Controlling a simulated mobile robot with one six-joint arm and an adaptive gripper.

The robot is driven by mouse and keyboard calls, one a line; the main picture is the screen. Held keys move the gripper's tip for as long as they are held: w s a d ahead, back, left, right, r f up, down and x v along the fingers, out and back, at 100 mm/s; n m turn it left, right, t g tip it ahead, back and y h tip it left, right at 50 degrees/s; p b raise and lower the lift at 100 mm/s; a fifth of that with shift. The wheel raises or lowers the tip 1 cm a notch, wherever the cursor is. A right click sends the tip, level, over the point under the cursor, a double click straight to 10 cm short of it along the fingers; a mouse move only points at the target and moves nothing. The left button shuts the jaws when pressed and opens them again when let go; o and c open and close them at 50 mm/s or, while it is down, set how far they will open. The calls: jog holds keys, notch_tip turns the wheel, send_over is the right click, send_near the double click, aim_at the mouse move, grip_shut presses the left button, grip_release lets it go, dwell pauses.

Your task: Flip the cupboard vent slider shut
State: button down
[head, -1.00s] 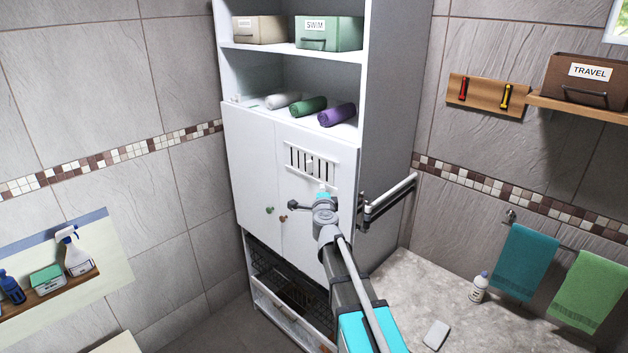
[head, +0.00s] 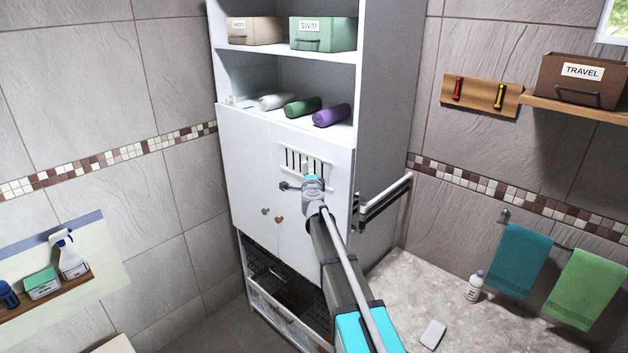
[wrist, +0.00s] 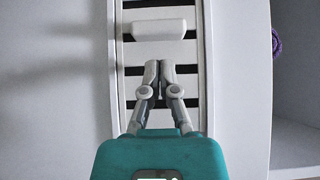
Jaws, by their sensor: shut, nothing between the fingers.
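The cupboard vent (head: 292,160) is a white framed grille with dark slots, set in the upper part of the right cupboard door. In the wrist view the vent (wrist: 190,57) fills the middle, and its dark slots show between white slats. Its slider tab (wrist: 158,30) is a white rounded bar across the slats. My gripper (wrist: 159,66) is shut and empty, its fingertips just below the tab in that view with a small gap. In the head view my gripper (head: 308,168) is in front of the vent and hides part of it, including the tab.
Rolled towels (head: 303,106) lie on the open shelf above the doors. Two door knobs (head: 265,211) sit low beside the door gap. A rail (head: 385,200) juts out right of the cupboard. A wire basket (head: 265,268) is below the doors.

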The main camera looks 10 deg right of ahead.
jog(key=shift+w+a, duration=0.5)
jog(key=shift+w, duration=0.2)
jog(key=shift+w+a, duration=0.75)
jog(key=shift+w, duration=0.25)
jog(key=shift+s, duration=0.1)
jog(key=shift+s+d, duration=0.1)
jog(key=shift+d, duration=0.05)
jog(key=shift+s+d, duration=0.15)
jog(key=shift+s, duration=0.1)
send_near(303, 170)
jog(key=s+d, duration=0.1)
jog(key=s, duration=0.1)
jog(key=s+d, duration=0.1)
jog(key=shift+s+d+r, duration=0.1)
jog(key=shift+s+r, duration=0.05)
jog(key=shift+s, duration=0.2)
